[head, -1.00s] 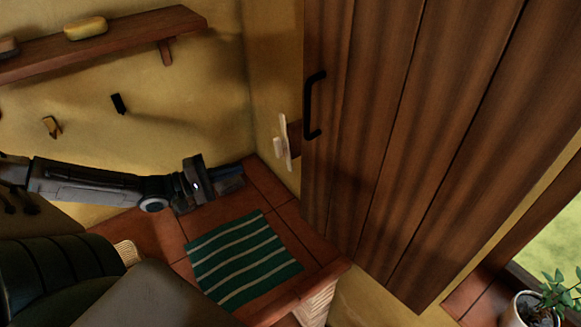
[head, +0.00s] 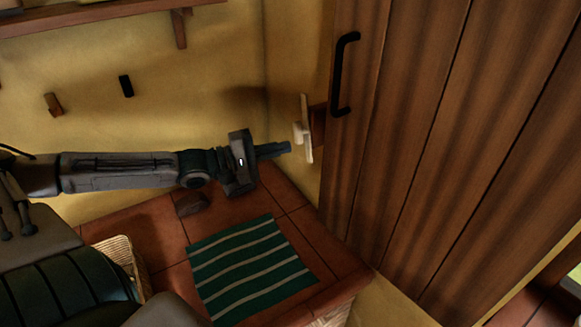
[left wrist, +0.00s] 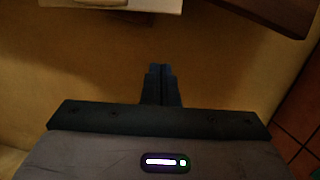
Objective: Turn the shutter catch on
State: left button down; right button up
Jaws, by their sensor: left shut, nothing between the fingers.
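The shutter catch (head: 305,129) is a pale plate with a small raised piece, on the yellow wall beside the large wooden shutter (head: 420,150). In the left wrist view a pale block, seemingly the catch (left wrist: 110,4), is cut off by the top edge. My left gripper (head: 287,148) is shut and empty. Its fingertips point right at the catch, with a small gap left between them. The closed fingers also show in the left wrist view (left wrist: 160,72), below the pale block. My right gripper is not in view.
A black handle (head: 343,75) stands out from the shutter. A basket (head: 125,255) stands at the left. A shelf (head: 100,18) and hooks are on the wall.

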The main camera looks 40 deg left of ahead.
aim_at(302, 131)
pick_arm(q)
jog(key=d, duration=0.3)
jog(key=s+d+r, duration=0.1)
jog(key=shift+d, duration=0.15)
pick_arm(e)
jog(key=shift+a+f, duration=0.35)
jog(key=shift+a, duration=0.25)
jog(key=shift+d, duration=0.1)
